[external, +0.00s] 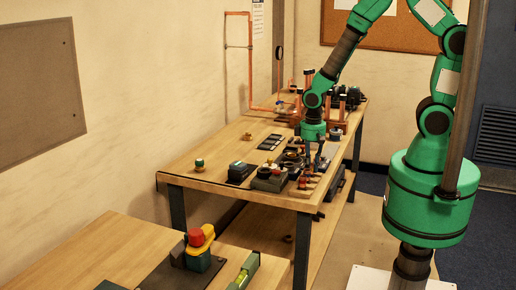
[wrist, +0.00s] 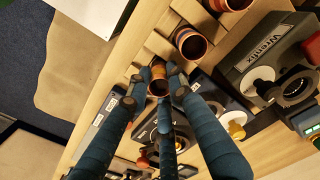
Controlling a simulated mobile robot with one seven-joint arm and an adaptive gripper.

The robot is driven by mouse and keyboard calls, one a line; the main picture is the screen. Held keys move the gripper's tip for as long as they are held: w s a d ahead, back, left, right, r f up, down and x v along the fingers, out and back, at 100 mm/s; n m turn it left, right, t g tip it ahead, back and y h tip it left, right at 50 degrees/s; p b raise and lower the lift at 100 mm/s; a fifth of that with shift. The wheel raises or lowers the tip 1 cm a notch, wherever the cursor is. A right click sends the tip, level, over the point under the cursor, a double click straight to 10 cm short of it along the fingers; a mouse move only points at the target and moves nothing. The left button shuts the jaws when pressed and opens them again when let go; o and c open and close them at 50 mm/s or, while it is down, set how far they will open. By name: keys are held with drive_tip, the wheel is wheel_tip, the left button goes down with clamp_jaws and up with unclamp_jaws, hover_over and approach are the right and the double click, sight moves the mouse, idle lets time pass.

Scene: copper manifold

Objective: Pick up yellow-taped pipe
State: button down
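A short copper pipe (wrist: 158,87) with a yellowish band near its rim stands upright at the end of a row of pipes in a wooden holder, in the wrist view. My gripper (wrist: 158,79) has its dark fingertips on both sides of this pipe, very close to it. I cannot tell whether they touch it or grip it. A third finger lies just below the pipe in the picture. In the external view my gripper (external: 316,160) points down over the right edge of the workbench, and the pipe there is too small to make out clearly.
Two other copper pipes, one in the middle (wrist: 190,42) and one at the top (wrist: 230,4), stand in the same row. A dark boxed device (wrist: 268,62) lies right of them. The wooden workbench (external: 205,178) has free room at its left.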

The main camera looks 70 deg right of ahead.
drive_tip(key=shift+r, duration=0.2)
drive_tip(key=shift+w+r, duration=0.1)
drive_tip(key=shift+r, duration=0.5)
wheel_tip(320, 180, up, 2)
drive_tip(key=shift+r, duration=0.2)
drive_tip(key=s+r+p, duration=0.1)
drive_tip(key=s, duration=1.5)
drive_tip(key=shift+d, duration=0.2)
